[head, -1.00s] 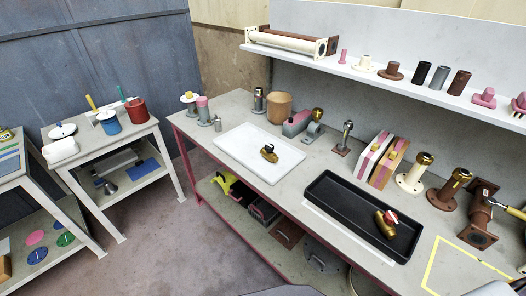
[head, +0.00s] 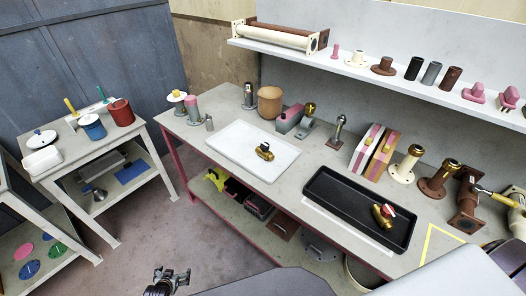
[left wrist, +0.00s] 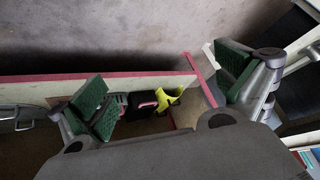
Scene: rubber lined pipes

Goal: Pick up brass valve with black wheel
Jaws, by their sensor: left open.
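The brass valve with a dark wheel (head: 264,151) lies on a white tray (head: 228,150) on the workbench in the head view. A second brass valve, with a red wheel (head: 385,214), lies in a black tray (head: 330,202) to its right. My left gripper (head: 172,274) shows at the bottom edge of the head view, in front of the bench and well away from the valve. In the left wrist view its green-padded fingers (left wrist: 165,88) are wide apart with nothing between them. The valve does not show in the left wrist view. My right gripper is not seen.
Grey cylinders, an orange pot (head: 270,101) and a metal fitting (head: 339,130) stand behind the white tray. Flanged pipes (head: 407,164) stand at the right. A shelf (head: 370,72) overhangs the back. The bench's lower shelf holds a yellow item (head: 215,179). A side table (head: 80,150) stands left.

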